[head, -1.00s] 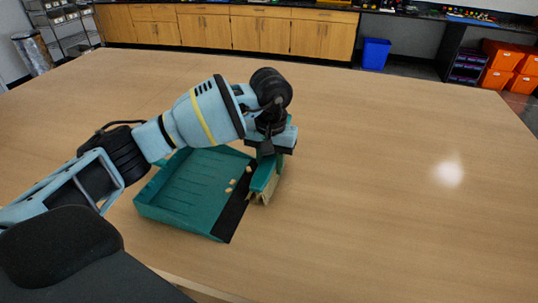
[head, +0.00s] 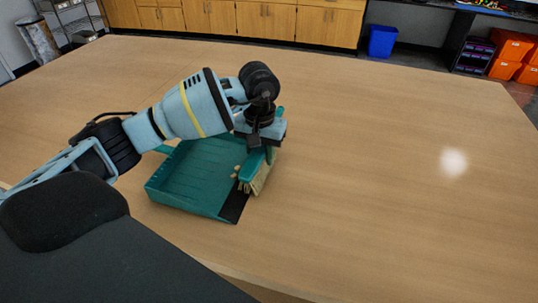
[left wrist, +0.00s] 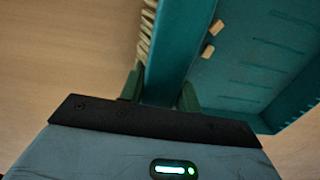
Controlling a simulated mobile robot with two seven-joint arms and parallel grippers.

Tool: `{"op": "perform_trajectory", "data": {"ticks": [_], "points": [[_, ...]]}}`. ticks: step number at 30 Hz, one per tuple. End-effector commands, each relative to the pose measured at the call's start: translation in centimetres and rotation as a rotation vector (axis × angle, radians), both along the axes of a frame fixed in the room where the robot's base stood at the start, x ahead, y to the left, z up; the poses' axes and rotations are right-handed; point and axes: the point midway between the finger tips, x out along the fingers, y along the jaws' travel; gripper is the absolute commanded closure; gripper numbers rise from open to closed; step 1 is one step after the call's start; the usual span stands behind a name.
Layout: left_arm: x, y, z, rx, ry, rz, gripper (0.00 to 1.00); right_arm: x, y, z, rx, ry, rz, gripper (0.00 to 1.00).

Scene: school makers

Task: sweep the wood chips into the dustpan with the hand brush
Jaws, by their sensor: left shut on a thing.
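The teal dustpan (head: 190,172) lies on the table with its black lip (head: 234,207) to the right. My left gripper (head: 262,143) is shut on the teal hand brush (head: 254,166), holding it over the lip with its pale bristles (head: 262,180) down. A few small wood chips (head: 236,169) lie beside the brush, on its pan side. In the left wrist view the fingers (left wrist: 160,92) grip the brush (left wrist: 178,45), and two chips (left wrist: 208,51) rest on the ribbed pan floor (left wrist: 262,65). The brush and arm hide part of the lip and pan. My right gripper is not in view.
The wooden table (head: 370,180) is clear to the right and behind. Its front edge runs below the dustpan. Cabinets (head: 235,20), a blue bin (head: 382,41) and orange crates (head: 508,48) stand beyond the table.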

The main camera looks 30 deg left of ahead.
Motion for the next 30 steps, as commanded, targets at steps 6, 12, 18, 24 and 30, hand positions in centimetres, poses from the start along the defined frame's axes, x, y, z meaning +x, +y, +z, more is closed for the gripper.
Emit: {"op": "perform_trajectory", "data": {"ticks": [6,12,18,24,30], "points": [[-0.3,1.7,0.2,0.001,-0.002,0.002,1.00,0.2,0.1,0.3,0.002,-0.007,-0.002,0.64],[-0.6,3.2,0.3,0.000,-0.002,0.003,1.00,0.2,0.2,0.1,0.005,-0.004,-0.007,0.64],[-0.9,4.7,0.4,0.000,-0.002,0.003,1.00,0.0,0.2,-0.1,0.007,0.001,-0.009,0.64],[-1.2,6.3,0.5,0.001,-0.002,0.003,1.00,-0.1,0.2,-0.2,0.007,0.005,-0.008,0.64],[-1.2,6.6,2.0,0.000,-0.008,0.001,1.00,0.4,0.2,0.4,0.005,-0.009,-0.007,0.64]]}}
